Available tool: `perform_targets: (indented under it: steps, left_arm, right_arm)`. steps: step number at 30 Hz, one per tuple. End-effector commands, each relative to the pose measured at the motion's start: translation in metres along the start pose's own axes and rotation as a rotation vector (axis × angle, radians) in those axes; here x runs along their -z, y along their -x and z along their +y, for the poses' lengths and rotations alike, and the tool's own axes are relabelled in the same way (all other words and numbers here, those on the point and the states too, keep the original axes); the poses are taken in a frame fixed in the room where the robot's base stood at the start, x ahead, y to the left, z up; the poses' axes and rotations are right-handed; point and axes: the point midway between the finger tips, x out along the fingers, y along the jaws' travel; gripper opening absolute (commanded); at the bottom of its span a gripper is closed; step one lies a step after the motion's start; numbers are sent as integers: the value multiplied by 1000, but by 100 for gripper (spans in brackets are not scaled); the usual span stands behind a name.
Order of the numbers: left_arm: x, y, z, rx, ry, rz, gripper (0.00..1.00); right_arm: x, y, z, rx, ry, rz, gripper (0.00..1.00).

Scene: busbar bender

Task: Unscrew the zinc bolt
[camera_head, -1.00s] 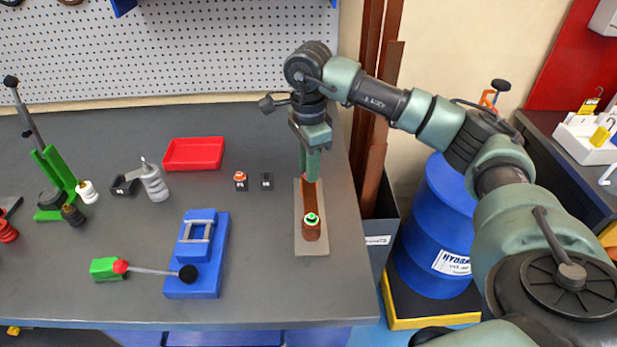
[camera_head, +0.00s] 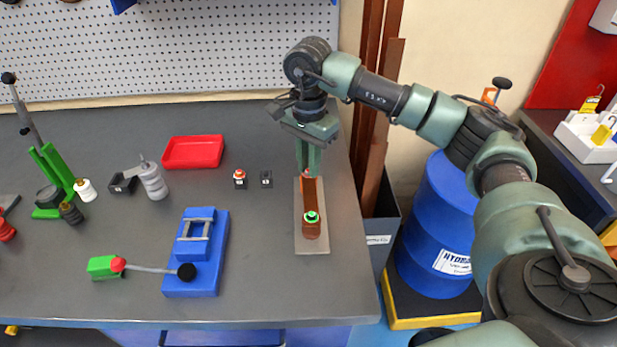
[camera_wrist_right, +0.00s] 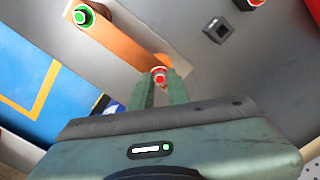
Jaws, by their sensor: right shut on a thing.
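A copper-coloured busbar (camera_head: 309,198) lies on a pale grey plate (camera_head: 312,247) near the right side of the bench. Its near end carries a bolt with a green ring (camera_head: 312,217). A bolt with a red ring (camera_wrist_right: 160,74) sits at the far end. My right gripper (camera_head: 307,170) points down over that far end and is shut on the red-ringed bolt, which shows between its fingertips in the right wrist view. The fingers hide most of this bolt in the head view. I cannot tell which bolt metal is zinc. My left gripper is not in view.
Two small dark blocks stand to the left, one with a red-and-white topped piece (camera_head: 240,176), one empty (camera_head: 266,179). A red tray (camera_head: 193,152) lies behind them. A blue bender (camera_head: 197,255) stands front left. A blue drum (camera_head: 438,230) is beyond the bench's right edge.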

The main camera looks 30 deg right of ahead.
Motion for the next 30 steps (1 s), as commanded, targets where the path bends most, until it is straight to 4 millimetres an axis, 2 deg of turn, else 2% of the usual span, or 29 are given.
perform_targets:
  steps: [11, 21, 30]
  left_arm:
    - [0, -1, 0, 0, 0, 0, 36]
    - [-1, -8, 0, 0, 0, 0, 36]
    - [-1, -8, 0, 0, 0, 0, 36]
  right_arm:
    - [0, 0, 0, 0, 49, 0, 0]
    - [0, 0, 0, 0, 483, 1, 0]
    - [0, 0, 0, -1, 527, 0, 0]
